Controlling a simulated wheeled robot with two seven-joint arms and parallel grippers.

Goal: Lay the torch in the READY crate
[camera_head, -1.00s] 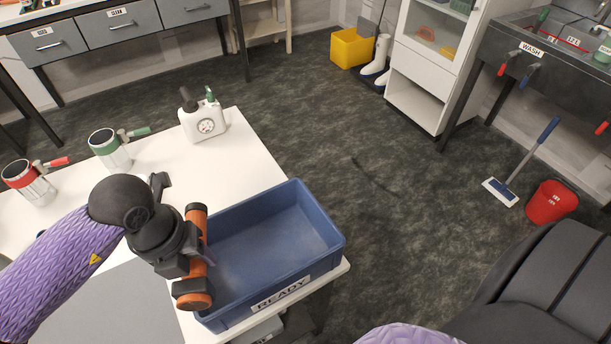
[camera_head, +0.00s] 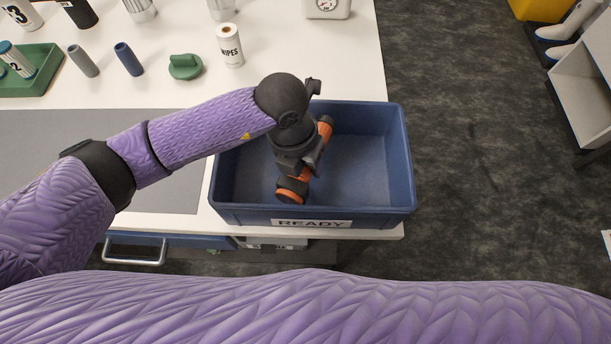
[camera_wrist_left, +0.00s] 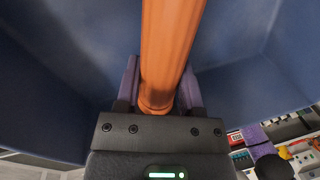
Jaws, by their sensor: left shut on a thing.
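The torch (camera_head: 324,127) is orange with dark ends. My left gripper (camera_head: 305,165) is shut on it, over the left part of the blue READY crate (camera_head: 393,180). In the left wrist view the torch's orange barrel (camera_wrist_left: 170,50) stands between the two purple finger pads (camera_wrist_left: 160,90), with the crate's blue walls (camera_wrist_left: 40,95) around it. In the head view the torch lies slanted within the crate's outline; whether it touches the crate floor I cannot tell. The label READY is on the crate's front wall. My right gripper is not in view.
The crate stands at the right front corner of the white table (camera_head: 300,60). The crate's right half is empty.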

